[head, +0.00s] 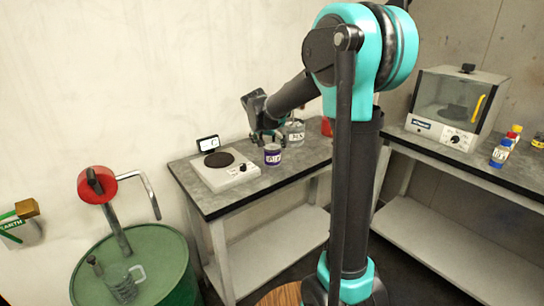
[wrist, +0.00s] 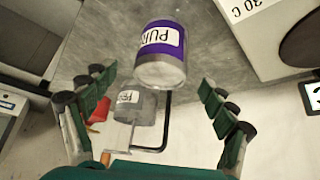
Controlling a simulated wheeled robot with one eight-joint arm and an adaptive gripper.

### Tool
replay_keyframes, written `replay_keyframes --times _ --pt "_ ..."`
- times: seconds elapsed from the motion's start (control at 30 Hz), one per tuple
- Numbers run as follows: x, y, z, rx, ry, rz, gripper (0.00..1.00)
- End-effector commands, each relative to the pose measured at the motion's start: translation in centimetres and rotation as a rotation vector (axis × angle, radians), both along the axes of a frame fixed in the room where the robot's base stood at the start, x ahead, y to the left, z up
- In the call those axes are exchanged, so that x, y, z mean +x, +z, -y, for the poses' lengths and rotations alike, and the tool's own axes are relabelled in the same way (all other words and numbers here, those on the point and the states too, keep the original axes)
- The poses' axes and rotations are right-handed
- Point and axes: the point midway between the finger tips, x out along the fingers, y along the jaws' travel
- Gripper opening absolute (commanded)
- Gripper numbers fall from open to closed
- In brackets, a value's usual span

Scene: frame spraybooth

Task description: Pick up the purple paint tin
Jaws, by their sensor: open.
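The purple paint tin (head: 272,155) stands on the grey bench, close to the right side of the white hotplate-like device. In the wrist view the tin (wrist: 160,57) shows a purple band, a white label with "PUR" readable, and bare metal toward its near end. My gripper (head: 268,134) is above and just behind the tin in the head view. In the wrist view its green fingers (wrist: 155,100) are spread wide, with the tin ahead of and between them. Nothing is held, and the tin is apart from the fingers.
A grey labelled tin (head: 295,131) stands close behind the purple one, with a red object (head: 327,126) farther right. The white device (head: 225,170) is left of the tin. A bent black rod (wrist: 166,125) shows near the grey tin. The bench (head: 300,165) is clear in front.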

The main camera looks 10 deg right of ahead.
Motion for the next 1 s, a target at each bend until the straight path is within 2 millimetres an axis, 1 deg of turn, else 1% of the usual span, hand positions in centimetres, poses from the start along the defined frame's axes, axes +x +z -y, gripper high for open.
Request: replay_keyframes --times 0.17,0.4,0.5,0.6,0.8,1.0 --pt "0.5 -0.9 0.3 0.0 0.0 0.0 0.85" --pt "2.3 -3.5 0.9 -0.001 -0.001 0.0 0.85" --pt "2.7 -4.2 1.2 0.0 0.0 0.001 0.85" --pt "2.9 -4.6 1.3 -0.001 0.001 0.001 0.85" --pt "2.9 -4.6 1.3 0.0 0.001 0.0 0.85" --pt "2.8 -4.6 1.3 0.0 0.001 0.0 0.6"
